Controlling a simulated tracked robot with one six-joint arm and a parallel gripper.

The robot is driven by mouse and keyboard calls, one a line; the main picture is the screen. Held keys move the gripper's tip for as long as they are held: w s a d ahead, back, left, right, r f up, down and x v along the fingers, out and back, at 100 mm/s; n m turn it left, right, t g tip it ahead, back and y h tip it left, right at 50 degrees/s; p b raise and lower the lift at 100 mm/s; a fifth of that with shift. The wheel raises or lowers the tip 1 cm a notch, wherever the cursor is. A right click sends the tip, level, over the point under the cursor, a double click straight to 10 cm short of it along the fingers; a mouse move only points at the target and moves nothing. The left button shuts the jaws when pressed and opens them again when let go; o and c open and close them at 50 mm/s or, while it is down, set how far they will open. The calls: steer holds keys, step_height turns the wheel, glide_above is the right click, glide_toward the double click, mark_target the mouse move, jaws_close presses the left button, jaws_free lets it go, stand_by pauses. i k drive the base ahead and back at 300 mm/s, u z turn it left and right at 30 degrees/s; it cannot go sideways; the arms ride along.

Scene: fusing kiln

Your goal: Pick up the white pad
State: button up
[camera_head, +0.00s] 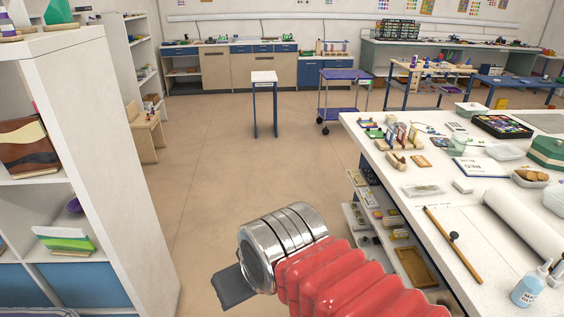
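A small white block (463,186), which may be the white pad, lies flat on the white worktable (480,276) at the right. It sits between a clear shallow tray and a printed white sheet (482,167). My gripper (232,288) shows at the bottom middle as a dark grey piece beyond a chrome collar and my red ribbed arm. It hangs over the floor, left of the worktable and well apart from the block. Its fingertips are not clearly visible, so I cannot tell if it is open, and I see nothing held.
A white shelf unit (110,170) stands at left. Floor between is open.

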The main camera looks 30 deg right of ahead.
mark_target(463, 186)
steer(key=z, duration=2.85)
steer(key=i, duration=0.05)
steer(key=u, duration=0.45)
